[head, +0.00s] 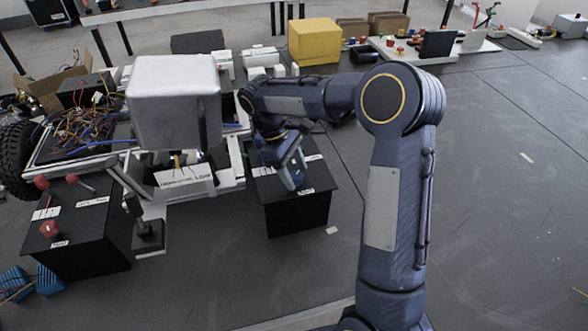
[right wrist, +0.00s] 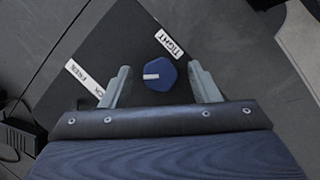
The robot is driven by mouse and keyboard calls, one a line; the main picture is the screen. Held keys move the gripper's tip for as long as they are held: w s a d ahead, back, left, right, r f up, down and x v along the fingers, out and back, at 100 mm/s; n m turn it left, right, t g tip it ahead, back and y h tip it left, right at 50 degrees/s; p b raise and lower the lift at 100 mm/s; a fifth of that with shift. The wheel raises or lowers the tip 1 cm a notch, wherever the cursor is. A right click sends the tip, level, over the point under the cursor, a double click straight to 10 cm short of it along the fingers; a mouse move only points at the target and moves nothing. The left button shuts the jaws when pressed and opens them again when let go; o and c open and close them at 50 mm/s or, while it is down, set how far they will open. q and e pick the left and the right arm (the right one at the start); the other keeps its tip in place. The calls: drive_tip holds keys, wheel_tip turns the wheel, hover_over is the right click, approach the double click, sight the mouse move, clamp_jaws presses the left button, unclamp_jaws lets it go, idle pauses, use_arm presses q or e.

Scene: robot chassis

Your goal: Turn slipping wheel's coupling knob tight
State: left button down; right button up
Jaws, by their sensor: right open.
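In the right wrist view, a blue faceted knob (right wrist: 158,78) with a white pointer stripe sits on a black box top (right wrist: 125,45). The stripe points left in the picture. A white label reading TIGHT (right wrist: 170,45) lies above right of the knob, and a second label (right wrist: 84,82), hard to read, lies to its left. My right gripper (right wrist: 160,70) is open, with one finger on each side of the knob and a gap on both sides. In the head view my right gripper (head: 291,170) hangs over the black box (head: 297,212), hiding the knob.
The chassis (head: 185,187), with a silver box (head: 175,100), loose wires and a black wheel (head: 16,160), stands left. Another black box (head: 95,255) carries red knobs (head: 50,229). A yellow box (head: 314,42) stands behind.

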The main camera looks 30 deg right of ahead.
drive_tip(key=c, duration=1)
drive_tip(key=shift+o, duration=0.2)
